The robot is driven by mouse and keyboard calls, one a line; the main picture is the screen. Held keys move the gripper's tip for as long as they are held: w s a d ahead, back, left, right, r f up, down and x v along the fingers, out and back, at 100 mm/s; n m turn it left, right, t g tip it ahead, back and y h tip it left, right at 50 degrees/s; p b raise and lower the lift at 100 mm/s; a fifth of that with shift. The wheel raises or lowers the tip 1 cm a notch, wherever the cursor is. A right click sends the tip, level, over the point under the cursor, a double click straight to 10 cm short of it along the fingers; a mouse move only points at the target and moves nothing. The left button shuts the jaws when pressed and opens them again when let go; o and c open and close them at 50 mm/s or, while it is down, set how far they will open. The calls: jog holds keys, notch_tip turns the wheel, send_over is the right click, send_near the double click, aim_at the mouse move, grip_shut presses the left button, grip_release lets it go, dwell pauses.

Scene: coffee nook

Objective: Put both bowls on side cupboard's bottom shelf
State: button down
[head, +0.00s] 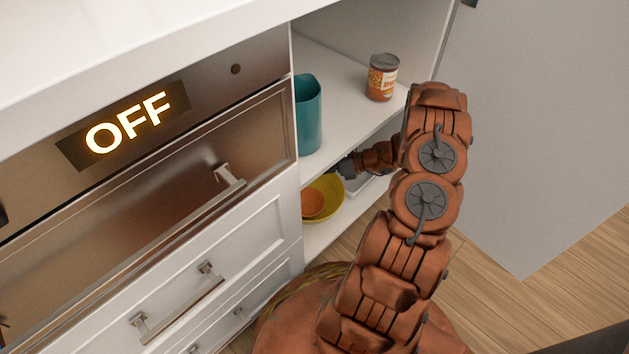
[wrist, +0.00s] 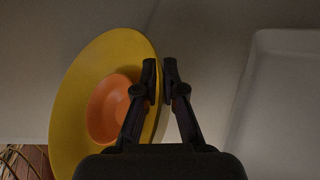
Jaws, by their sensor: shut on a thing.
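A yellow bowl (wrist: 66,108) with an orange inside bottom or a smaller orange bowl (wrist: 106,112) within it shows tilted in the wrist view; I cannot tell whether the orange part is separate. In the head view the yellow bowl (head: 331,191) and the orange shape (head: 313,203) are inside the side cupboard, at its bottom shelf (head: 322,233). My gripper (wrist: 160,72) is shut on the yellow bowl's right rim. In the head view my gripper (head: 346,168) reaches in under the upper shelf. Whether the bowl touches the shelf is unclear.
On the upper shelf (head: 340,75) stand a teal cup (head: 308,115) and a tin can (head: 382,78). A white tray-like thing (wrist: 283,105) lies to the right of my gripper. The cupboard door (head: 530,130) stands open. An oven (head: 180,130) and drawers are at left.

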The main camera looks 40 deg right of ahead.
aim_at(319, 181)
jog(key=shift+f+b, duration=1)
jog(key=shift+f, duration=1.85)
jog(key=shift+a+f, duration=0.1)
jog(key=c, duration=1.3)
grip_release()
jog(key=shift+s+r, duration=0.1)
jog(key=shift+r, duration=0.1)
jog(key=p+v, duration=0.2)
jog(key=v, duration=0.4)
jog(key=shift+r+p, duration=0.1)
jog(key=shift+p, duration=0.25)
jog(key=shift+s+d+r, duration=0.1)
jog(key=shift+s+d, duration=0.3)
jog(key=shift+d, duration=0.1)
